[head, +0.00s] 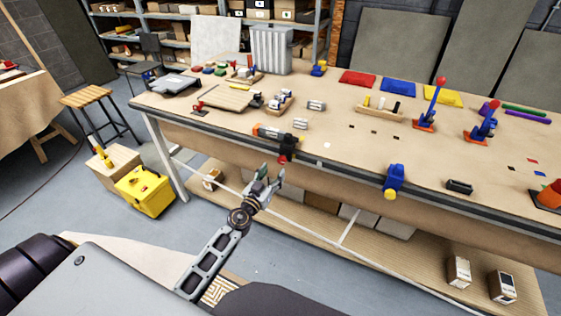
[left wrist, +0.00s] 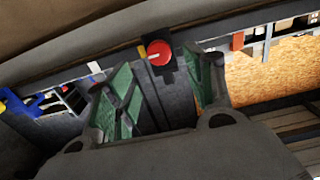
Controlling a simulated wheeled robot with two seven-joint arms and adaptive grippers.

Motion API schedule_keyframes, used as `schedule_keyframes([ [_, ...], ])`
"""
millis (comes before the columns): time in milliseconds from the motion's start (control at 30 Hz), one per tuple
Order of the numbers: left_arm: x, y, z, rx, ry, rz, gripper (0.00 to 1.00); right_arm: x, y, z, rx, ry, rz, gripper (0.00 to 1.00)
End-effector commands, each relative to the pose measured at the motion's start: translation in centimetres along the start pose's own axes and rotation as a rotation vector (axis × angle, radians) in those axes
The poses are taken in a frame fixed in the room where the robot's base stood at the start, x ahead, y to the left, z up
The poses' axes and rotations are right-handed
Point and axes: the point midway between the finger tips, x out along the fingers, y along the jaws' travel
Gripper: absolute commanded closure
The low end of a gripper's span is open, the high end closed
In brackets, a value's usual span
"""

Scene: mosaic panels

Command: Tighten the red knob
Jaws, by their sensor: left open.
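The red knob (left wrist: 159,53) shows in the left wrist view as a round red disc with a light mark, on a dark mount at the bench edge. It lies just beyond the fingertips, near the middle of the gap. In the head view the knob (head: 283,158) sits on a black fixture (head: 288,142) at the front edge of the workbench (head: 220,128). My left gripper (head: 268,176) is open and empty, in front of and slightly below the knob, apart from it. Its green-padded fingers (left wrist: 160,85) frame the knob in the wrist view. My right gripper does not show.
An orange and grey cylinder (head: 275,131) lies behind the fixture. A blue device with a yellow knob (head: 393,180) is clamped farther right on the edge. Red-and-blue levers (head: 430,108) stand at the right. A lower shelf (head: 330,215) with boxes runs beneath the bench.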

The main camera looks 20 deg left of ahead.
Motion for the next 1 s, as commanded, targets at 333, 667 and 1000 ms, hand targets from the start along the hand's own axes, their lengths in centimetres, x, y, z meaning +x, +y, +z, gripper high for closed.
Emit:
schedule_keyframes([
  [333,2.8,0.1,0.0,0.001,0.000,0.001,0.46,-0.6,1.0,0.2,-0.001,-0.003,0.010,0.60],
  [667,5.5,0.0,0.0,0.001,0.000,0.000,0.46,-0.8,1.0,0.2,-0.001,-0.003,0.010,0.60],
  [1000,7.3,0.0,0.0,0.001,0.000,0.000,0.46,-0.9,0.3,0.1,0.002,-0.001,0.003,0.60],
])
